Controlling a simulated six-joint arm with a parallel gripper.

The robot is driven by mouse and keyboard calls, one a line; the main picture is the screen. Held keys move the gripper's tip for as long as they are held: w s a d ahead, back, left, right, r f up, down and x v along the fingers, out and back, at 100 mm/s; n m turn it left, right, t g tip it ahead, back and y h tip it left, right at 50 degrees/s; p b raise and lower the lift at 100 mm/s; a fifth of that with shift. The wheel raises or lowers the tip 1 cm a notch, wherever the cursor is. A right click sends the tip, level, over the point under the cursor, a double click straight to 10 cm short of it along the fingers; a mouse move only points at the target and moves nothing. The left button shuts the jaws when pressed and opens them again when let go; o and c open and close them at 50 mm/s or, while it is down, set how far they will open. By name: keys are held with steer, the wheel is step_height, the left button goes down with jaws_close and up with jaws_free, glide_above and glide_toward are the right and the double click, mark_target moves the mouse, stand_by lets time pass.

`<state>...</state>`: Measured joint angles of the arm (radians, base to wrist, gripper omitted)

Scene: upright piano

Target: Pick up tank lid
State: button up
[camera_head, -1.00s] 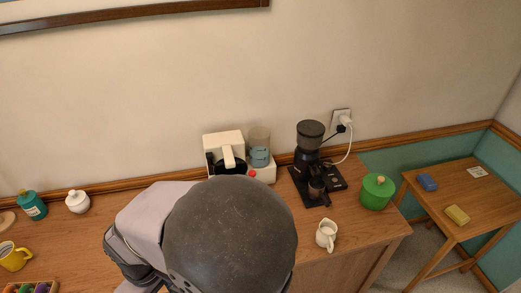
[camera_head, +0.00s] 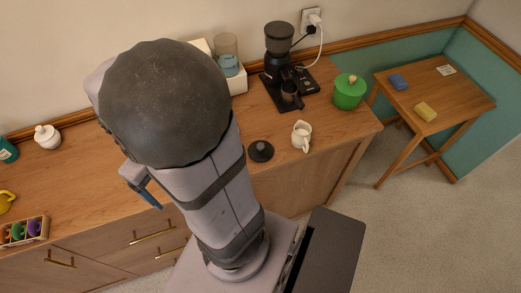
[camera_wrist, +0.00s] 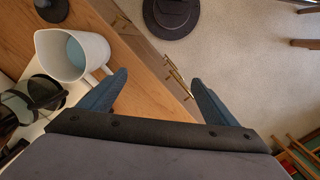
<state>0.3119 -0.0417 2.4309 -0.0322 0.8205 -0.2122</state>
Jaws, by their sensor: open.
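A round black lid with a small knob, which I take to be the tank lid (camera_head: 260,151), lies on the wooden counter in the head view, left of the white pitcher. A dark round piece at the top left edge of the wrist view (camera_wrist: 50,8) looks like the same lid, partly cut off. My gripper (camera_wrist: 160,82) is open and empty, with blue fingers apart above the counter's front edge. The lid is outside the fingers. In the head view one blue finger shows left of my arm. The clear water tank (camera_head: 227,58) stands uncovered at the back.
A black coffee grinder (camera_head: 279,60), a green canister (camera_head: 349,92) and a white pitcher (camera_head: 301,136) stand right of and behind the lid. A cup-like vessel (camera_wrist: 72,54) is close to the left finger in the wrist view.

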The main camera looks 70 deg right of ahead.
steer(key=s+d+m+g+y, duration=0.1)
steer(key=s+d, duration=0.2)
steer(key=d, duration=0.4)
steer(key=s+d+m, duration=0.1)
steer(key=s+d, duration=0.2)
steer(key=d, duration=0.4)
steer(key=b, duration=0.4)
glide_above(260, 145)
steer(key=shift+n+h, duration=0.3)
steer(key=shift+h, duration=0.1)
steer(key=f, duration=0.6)
steer(key=shift+d, duration=0.3)
steer(key=shift+f+p, duration=0.65)
steer(key=shift+f, duration=0.3)
steer(key=shift+a+f+p, duration=0.2)
steer(key=shift+f+p, duration=0.1)
steer(key=shift+f, duration=0.15)
steer(key=shift+s+a+f+p, duration=0.1)
steer(key=shift+f+p, duration=0.65)
steer(key=shift+f, duration=1.45)
steer(key=c, duration=1)
